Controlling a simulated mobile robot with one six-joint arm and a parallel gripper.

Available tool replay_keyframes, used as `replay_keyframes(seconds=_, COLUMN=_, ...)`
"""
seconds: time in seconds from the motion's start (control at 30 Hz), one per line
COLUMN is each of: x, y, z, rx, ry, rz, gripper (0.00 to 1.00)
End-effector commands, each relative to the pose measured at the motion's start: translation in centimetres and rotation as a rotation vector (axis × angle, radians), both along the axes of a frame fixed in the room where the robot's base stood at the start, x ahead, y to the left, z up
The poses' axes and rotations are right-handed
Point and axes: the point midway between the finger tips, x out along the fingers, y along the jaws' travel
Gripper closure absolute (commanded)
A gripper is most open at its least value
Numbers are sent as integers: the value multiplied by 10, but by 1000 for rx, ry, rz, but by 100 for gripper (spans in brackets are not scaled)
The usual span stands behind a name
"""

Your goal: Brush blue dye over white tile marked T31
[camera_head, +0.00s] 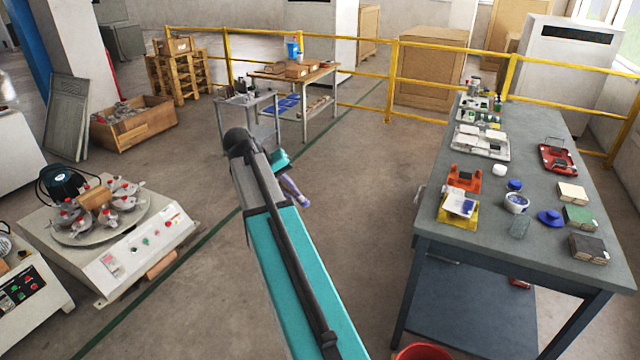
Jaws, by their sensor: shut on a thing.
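A white tile (462,201) with a blue patch on it lies on a yellow stand (458,218) at the near left of the right-hand workbench. Any T31 mark is too small to read. A small white cup (516,204) with blue inside stands just right of it. My gripper (296,191) is at the far end of my arm, mid-picture, low over the floor and well left of the bench. It is small and partly hidden by my arm. It is shut on a slim bluish thing that I cannot clearly make out.
The workbench (556,264) also holds an orange stand (464,180), a blue round lid (550,217), stacked tiles (588,248), a red tray (557,158) and pale trays (481,143). A red bucket (424,352) sits at its near foot. Open floor lies between arm and bench.

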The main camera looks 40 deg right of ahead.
Motion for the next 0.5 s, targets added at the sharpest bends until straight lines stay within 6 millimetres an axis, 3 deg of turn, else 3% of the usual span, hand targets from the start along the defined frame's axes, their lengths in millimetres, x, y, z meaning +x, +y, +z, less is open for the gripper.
replay_keyframes(seconds=0.03, x=3, y=18, z=-2, rx=0, ry=0, rz=24, gripper=100)
replay_keyframes(seconds=0.5, x=24, y=165, z=-15, rx=-1, ry=1, rz=219, gripper=100)
